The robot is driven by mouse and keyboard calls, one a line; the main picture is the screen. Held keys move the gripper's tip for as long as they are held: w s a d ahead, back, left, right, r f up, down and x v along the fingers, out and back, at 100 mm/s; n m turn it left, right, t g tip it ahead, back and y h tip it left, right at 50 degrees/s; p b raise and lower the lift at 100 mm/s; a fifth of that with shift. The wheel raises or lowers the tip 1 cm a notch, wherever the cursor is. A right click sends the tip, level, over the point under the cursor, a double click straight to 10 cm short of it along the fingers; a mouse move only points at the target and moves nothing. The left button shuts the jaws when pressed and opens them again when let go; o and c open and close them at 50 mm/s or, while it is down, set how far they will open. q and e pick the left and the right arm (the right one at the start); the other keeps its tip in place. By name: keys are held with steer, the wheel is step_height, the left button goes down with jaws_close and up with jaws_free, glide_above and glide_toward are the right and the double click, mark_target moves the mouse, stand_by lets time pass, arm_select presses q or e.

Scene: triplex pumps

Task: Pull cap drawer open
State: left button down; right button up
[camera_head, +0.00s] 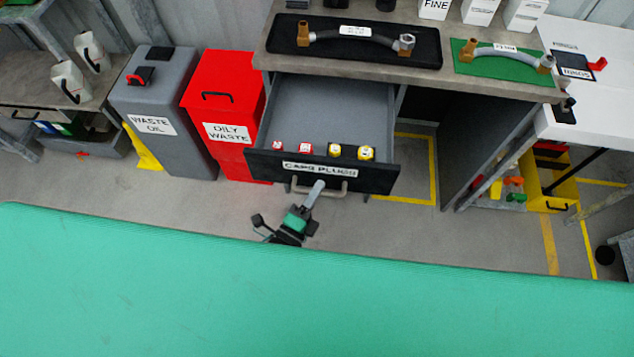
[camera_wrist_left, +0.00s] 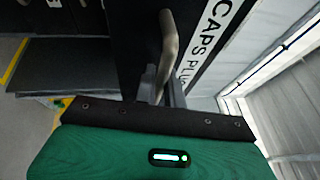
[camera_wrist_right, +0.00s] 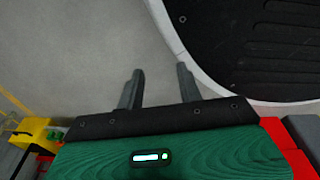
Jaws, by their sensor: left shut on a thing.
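The cap drawer (camera_head: 380,176), labelled "CAPS PLUGS", is pulled out from under the workbench, and its grey inside shows. Several small red and yellow caps (camera_head: 335,150) sit in a row near its front. The drawer's pale bar handle (camera_head: 335,191) is on the black front, and the handle also shows close up in the left wrist view (camera_wrist_left: 166,50). My left gripper (camera_head: 314,190) is shut on the handle; its fingers are partly hidden in the left wrist view. My right gripper (camera_wrist_right: 160,78) has its fingers apart and empty, seen only in the right wrist view.
A red oily waste bin (camera_head: 225,95) and grey waste oil bin (camera_head: 160,100) stand left of the drawer. Hoses lie on a black mat (camera_head: 425,50) and green mat (camera_head: 480,67) on the bench. A yellow crate (camera_head: 545,200) is at right. Floor before the drawer is clear.

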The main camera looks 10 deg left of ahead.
arm_select(q)
steer(key=c, duration=1.8)
jaws_free()
steer(key=shift+o, duration=0.2)
